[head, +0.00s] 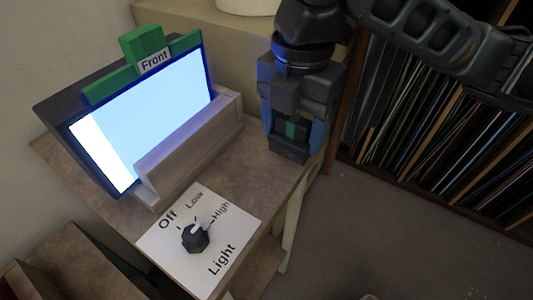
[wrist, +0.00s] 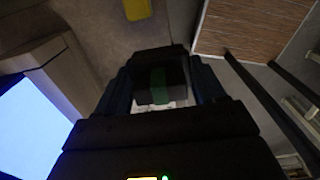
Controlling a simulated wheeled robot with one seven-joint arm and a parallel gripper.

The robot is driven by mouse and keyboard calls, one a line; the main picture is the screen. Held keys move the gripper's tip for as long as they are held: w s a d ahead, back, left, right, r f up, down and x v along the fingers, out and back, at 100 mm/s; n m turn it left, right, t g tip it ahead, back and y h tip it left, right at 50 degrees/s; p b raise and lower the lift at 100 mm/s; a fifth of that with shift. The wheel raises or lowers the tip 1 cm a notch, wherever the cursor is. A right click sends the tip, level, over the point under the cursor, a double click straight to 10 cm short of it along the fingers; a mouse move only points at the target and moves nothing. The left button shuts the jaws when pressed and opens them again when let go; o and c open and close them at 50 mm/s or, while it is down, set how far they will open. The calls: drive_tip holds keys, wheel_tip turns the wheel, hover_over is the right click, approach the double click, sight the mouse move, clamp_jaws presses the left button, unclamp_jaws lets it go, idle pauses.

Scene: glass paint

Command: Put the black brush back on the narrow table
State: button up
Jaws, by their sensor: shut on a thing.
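My gripper (head: 292,138) points down over the right edge of a brown-topped table (head: 262,165) in the head view. It is shut on a dark piece with a green band, which I take as the black brush (head: 291,128). The brush also shows between the dark fingers in the wrist view (wrist: 158,86). Most of its body is hidden by the fingers. I cannot tell whether it touches the tabletop. I cannot tell for sure whether this table is the narrow table.
A lit panel marked Front (head: 150,110) stands left of my gripper, with a wooden ledge (head: 190,150) before it. A light-switch card with a black knob (head: 195,238) lies nearer. A rack of thin upright sheets (head: 430,120) stands right. Grey floor (head: 390,230) is open below.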

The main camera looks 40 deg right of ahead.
drive_tip(key=w+a+f, duration=0.2)
drive_tip(key=a, duration=0.1)
drive_tip(key=shift+w+a+f, duration=0.1)
drive_tip(key=shift+w+f, duration=0.1)
drive_tip(key=shift+w, duration=0.15)
drive_tip(key=shift+f, duration=2)
drive_tip(key=shift+f, duration=0.1)
drive_tip(key=o, duration=1.2)
drive_tip(key=shift+c, duration=0.2)
wheel_tip(320, 180, up, 12)
drive_tip(key=p, duration=0.1)
